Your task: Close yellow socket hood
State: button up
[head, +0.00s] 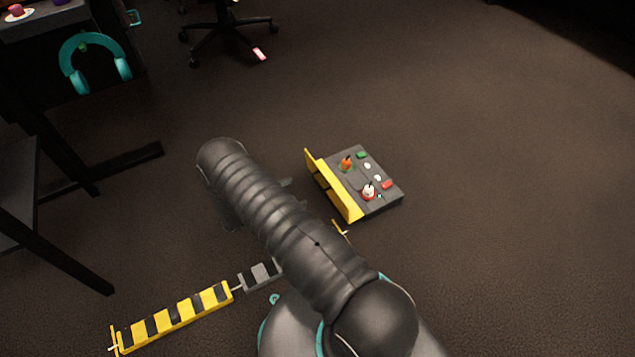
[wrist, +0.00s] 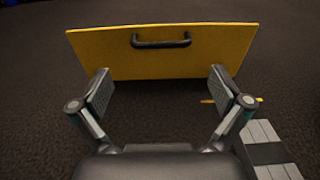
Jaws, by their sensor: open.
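The yellow hood (head: 350,205) stands raised along the left edge of the dark grey panel box (head: 385,208) on the floor, in the head view. In the wrist view the yellow hood (wrist: 160,60) is a wide plate facing me, with a black bar handle (wrist: 160,41) near its top edge. My gripper (wrist: 161,90) is open and empty; its fingers are spread in front of the plate, below the handle. I cannot tell whether they touch it. In the head view my arm hides most of the gripper.
The panel bears an orange-topped control (head: 346,163), a red-and-white control (head: 369,191) and several buttons. A yellow-and-black striped bar (head: 175,318) lies at lower left. A desk with teal headphones (head: 94,63) and a chair base (head: 228,32) are farther back. Floor right of the panel is clear.

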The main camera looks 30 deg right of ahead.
aim_at(316, 182)
jog(key=d, duration=0.8)
jog(key=shift+w+d, duration=0.1)
jog(key=shift+w, duration=0.05)
jog(key=c, duration=1.3)
jog(key=shift+r, duration=0.1)
jog(key=shift+c, duration=0.3)
jog(key=shift+r, duration=0.1)
